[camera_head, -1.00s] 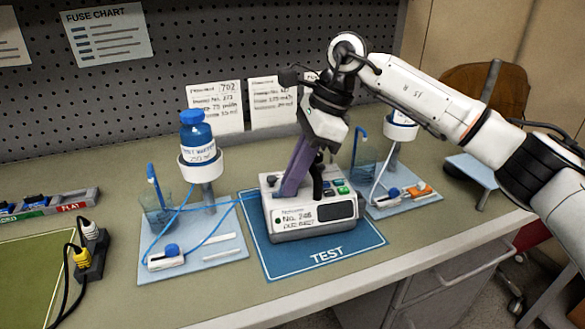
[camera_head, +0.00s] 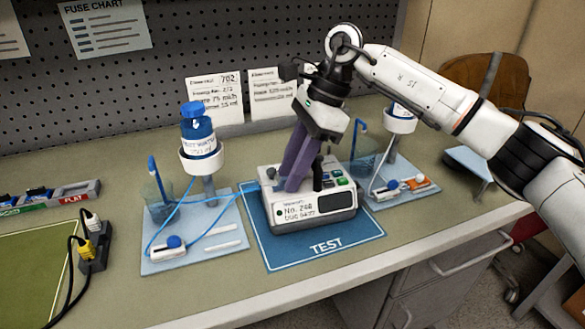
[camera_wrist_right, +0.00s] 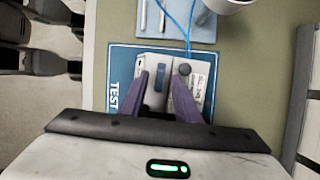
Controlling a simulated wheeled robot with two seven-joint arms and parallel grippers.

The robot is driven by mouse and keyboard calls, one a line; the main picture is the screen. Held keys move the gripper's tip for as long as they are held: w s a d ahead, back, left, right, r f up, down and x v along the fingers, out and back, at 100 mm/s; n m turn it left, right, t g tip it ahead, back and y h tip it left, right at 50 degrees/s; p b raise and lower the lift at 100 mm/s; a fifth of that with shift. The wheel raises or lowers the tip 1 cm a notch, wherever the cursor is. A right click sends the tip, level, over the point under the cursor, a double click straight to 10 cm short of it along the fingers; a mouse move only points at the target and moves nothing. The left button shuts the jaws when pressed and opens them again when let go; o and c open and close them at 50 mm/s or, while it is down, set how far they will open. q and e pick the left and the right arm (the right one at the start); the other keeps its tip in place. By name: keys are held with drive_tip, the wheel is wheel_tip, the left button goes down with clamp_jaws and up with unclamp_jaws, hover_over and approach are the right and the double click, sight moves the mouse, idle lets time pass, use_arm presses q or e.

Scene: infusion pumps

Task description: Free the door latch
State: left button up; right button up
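The white infusion pump (camera_head: 317,206) labelled No. 248 sits on the blue TEST mat (camera_head: 280,252), its display facing the table's front edge. My right gripper (camera_head: 291,186) points down at the left part of the pump's top. In the right wrist view, its two purple fingers (camera_wrist_right: 166,104) are apart, over the pump (camera_wrist_right: 155,62). A dark round knob (camera_wrist_right: 184,69) and a blue strip (camera_wrist_right: 160,77) on the pump show beyond and between them. I cannot tell which part is the door latch, or whether a finger touches the pump. My left gripper is not in view.
A blue bottle (camera_head: 198,131) in a holder stands left of the pump on a pale tray (camera_head: 215,255). Blue tubing (camera_head: 195,236) runs near the pump. Another tray (camera_head: 415,201) stands right. A power strip (camera_head: 96,258) with plugs lies left. The front edge is clear.

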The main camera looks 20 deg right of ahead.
drive_tip(key=v, duration=1)
drive_tip(key=shift+d+r, duration=0.1)
idle(0.4)
